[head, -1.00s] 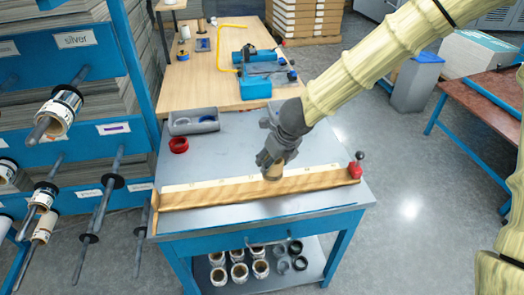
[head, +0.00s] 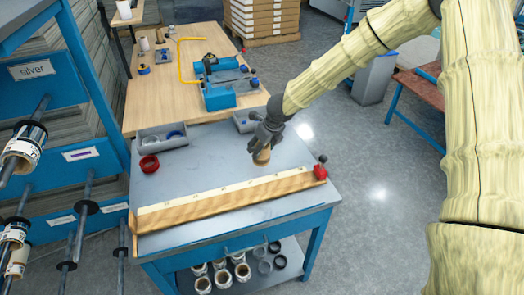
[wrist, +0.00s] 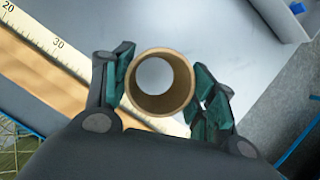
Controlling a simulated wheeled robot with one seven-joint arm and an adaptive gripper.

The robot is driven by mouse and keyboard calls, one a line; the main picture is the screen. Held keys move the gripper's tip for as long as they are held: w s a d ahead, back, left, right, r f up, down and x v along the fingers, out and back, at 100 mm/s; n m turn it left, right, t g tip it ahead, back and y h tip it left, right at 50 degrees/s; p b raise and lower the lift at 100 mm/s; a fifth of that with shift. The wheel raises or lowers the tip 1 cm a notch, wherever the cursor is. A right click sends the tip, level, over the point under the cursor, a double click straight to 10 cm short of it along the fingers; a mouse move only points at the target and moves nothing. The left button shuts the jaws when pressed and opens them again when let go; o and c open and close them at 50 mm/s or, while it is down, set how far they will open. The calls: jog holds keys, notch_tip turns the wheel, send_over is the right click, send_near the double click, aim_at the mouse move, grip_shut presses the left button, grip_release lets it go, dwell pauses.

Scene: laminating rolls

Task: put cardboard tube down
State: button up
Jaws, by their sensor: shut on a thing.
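A short brown cardboard tube (wrist: 137,101) is held between the two fingers of my gripper (wrist: 164,92) in the wrist view. I look into its open end, and the grey table surface shows through the bore. In the head view the tube (head: 262,157) is below my gripper (head: 266,140), over the grey-topped table (head: 215,165), behind the wooden measuring board's right part. I cannot tell if its lower end touches the table top.
The middle of the table is clear.

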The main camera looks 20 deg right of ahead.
jog(key=shift+w+d+f, duration=0.1)
jog(key=shift+f, duration=0.8)
jog(key=shift+w+d+f, duration=0.1)
jog(key=shift+f, duration=0.75)
jog(key=shift+f, duration=0.2)
jog(key=o, duration=1)
jog(key=shift+c, duration=0.2)
jog(key=shift+r, duration=0.1)
jog(key=v, duration=1.2)
jog(key=shift+d, duration=0.1)
